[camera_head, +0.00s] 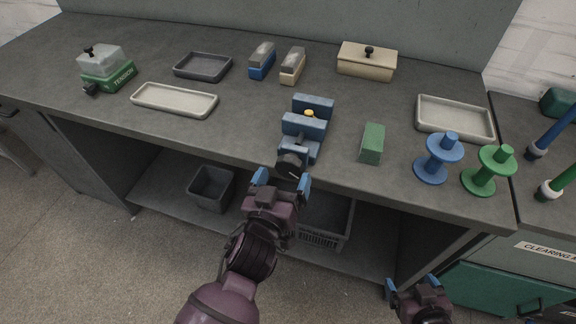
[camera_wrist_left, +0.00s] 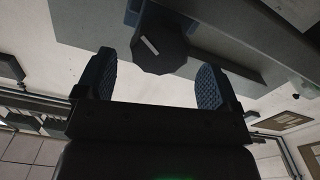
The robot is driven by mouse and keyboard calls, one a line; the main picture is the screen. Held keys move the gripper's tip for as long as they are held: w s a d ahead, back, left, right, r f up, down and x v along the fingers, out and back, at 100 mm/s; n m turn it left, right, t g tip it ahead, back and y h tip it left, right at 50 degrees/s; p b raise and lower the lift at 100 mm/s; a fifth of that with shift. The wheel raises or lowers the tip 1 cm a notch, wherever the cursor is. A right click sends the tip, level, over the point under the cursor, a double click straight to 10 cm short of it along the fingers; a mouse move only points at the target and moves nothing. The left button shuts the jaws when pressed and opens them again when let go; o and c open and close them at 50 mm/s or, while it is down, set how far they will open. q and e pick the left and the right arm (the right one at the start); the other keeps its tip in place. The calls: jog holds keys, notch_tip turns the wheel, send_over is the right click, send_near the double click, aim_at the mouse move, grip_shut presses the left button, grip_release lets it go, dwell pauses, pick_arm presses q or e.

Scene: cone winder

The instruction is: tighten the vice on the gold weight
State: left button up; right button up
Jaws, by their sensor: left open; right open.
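The blue vice (camera_head: 306,127) stands on the grey bench near its front edge. The gold weight (camera_head: 309,113) shows between its jaws; I cannot tell whether both jaws touch it. The dark vice knob (camera_head: 291,164) faces the front of the bench. My left gripper (camera_head: 281,181) is open just in front of the knob. In the left wrist view the knob (camera_wrist_left: 158,50), with a pale mark, sits ahead of and between the open fingers (camera_wrist_left: 153,88), apart from them. My right gripper (camera_head: 414,286) is open and empty at the lower right, below the bench top.
A green block (camera_head: 372,144) stands right of the vice, with a blue spool (camera_head: 438,158) and a green spool (camera_head: 489,171) beyond. The shelf below holds bins (camera_head: 212,188).

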aim_at(287, 170)
pick_arm(q)
jog(key=x, duration=0.2)
jog(key=shift+w+d, duration=0.15)
jog(key=shift+w, duration=0.25)
jog(key=shift+w+d, duration=0.1)
jog(key=shift+w, duration=0.2)
